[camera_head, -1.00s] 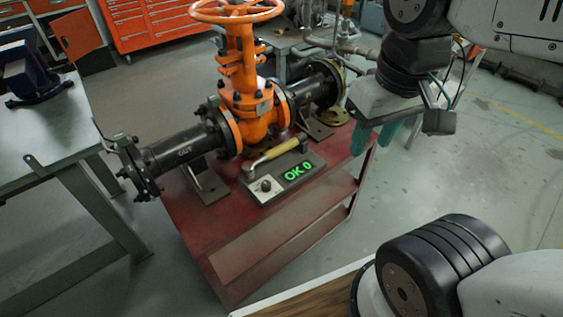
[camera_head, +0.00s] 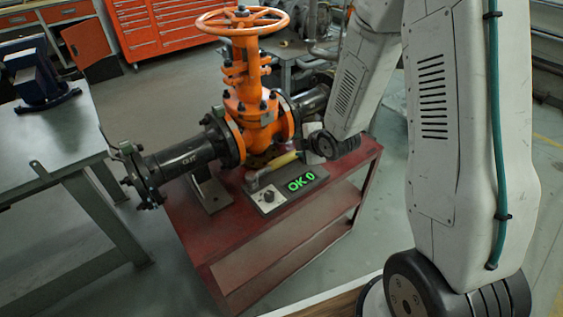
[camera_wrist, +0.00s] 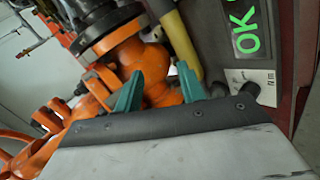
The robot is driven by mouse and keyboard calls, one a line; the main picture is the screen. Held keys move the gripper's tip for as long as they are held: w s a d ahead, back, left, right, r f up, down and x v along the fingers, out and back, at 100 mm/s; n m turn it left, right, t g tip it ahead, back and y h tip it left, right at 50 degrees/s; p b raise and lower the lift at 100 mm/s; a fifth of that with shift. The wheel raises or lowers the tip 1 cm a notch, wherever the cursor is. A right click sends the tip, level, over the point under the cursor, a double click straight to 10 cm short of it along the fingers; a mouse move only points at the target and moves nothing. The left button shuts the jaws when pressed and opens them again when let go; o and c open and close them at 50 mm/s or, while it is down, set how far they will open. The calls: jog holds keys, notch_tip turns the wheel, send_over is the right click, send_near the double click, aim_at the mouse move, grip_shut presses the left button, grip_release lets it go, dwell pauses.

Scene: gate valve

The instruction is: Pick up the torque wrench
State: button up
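The torque wrench (camera_head: 272,166) has a yellow handle and a grey head end. It lies along the back of the dark tester box (camera_head: 312,186), whose green display reads "OK 0". My forearm and wrist cover the handle's right end in the head view, and my fingers are hidden there. In the wrist view, the yellow handle (camera_wrist: 180,42) runs down from the top towards the right finger. My gripper (camera_wrist: 160,88) is open, its two teal fingers apart. Nothing is seen held between them. I cannot tell whether the right finger touches the wrench.
The orange gate valve (camera_head: 252,95) with its handwheel and black pipe (camera_head: 185,157) stands close behind the wrench on a red cart (camera_head: 215,235). In the wrist view, orange valve parts (camera_wrist: 140,58) sit close beyond the fingers. A workbench (camera_head: 60,140) with a vise is at the left.

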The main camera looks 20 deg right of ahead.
aim_at(279, 160)
jog(key=f+n, duration=0.1)
jog(key=f, duration=0.1)
jog(key=a+f+n+t+y, duration=0.1)
jog(key=f, duration=0.1)
jog(key=f+n, duration=0.1)
jog(key=f, duration=0.1)
jog(key=shift+a+f+t+y, duration=0.25)
jog(key=shift+a+t+y, duration=0.05)
jog(key=shift+a+y, duration=0.1)
jog(key=shift+s+a+f+n, duration=0.15)
jog(key=shift+a+f+n, duration=0.1)
jog(key=shift+f+n, duration=0.25)
jog(key=shift+t, duration=0.3)
jog(key=x, duration=0.7)
jog(key=shift+w+a, duration=0.3)
jog(key=shift+c, duration=0.3)
grip_shut()
